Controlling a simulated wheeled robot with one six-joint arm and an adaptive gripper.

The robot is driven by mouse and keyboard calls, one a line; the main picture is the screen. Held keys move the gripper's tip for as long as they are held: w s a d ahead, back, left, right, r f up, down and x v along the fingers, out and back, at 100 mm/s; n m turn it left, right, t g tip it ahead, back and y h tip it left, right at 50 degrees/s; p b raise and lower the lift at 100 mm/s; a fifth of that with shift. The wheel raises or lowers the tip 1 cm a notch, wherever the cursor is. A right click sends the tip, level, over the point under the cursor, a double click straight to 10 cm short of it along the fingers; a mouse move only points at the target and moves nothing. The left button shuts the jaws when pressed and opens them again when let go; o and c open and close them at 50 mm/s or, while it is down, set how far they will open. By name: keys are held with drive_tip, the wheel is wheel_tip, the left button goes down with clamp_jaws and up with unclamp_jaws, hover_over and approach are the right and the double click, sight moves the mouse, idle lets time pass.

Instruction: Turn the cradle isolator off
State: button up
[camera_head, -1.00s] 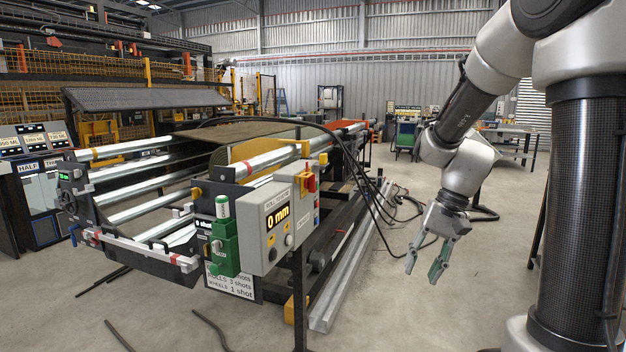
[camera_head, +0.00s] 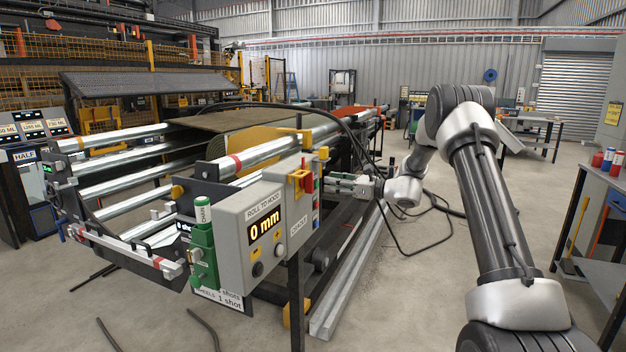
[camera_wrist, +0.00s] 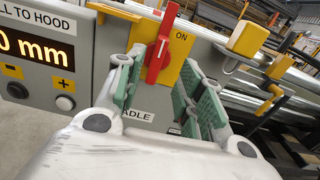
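The cradle isolator is a red rotary handle (camera_wrist: 160,47) on a yellow plate (camera_wrist: 182,52), mounted on the grey control box. In the wrist view the handle stands nearly upright beside the word ON. A partly hidden label ending "ADLE" (camera_wrist: 136,143) is below it. In the head view the red handle (camera_head: 309,178) is at the box's right side. My gripper (camera_wrist: 163,84) is open, its green-padded fingers on either side of the handle's lower part, with gaps visible. In the head view my gripper (camera_head: 334,184) reaches in from the right; its exact contact with the handle cannot be told.
The control box (camera_head: 240,225) shows 0 mm and has buttons. A yellow block (camera_wrist: 246,39) sticks up just right of the isolator. A green chain unit (camera_head: 203,245) is at the box's left. Black cables (camera_head: 390,225) hang behind. A workbench (camera_head: 600,200) stands far right.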

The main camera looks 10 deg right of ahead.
sight(313, 180)
drive_tip(key=x, duration=0.7)
drive_tip(key=shift+w+a, duration=0.2)
drive_tip(key=shift+a, duration=0.1)
drive_tip(key=shift+c, duration=0.5)
clamp_jaws()
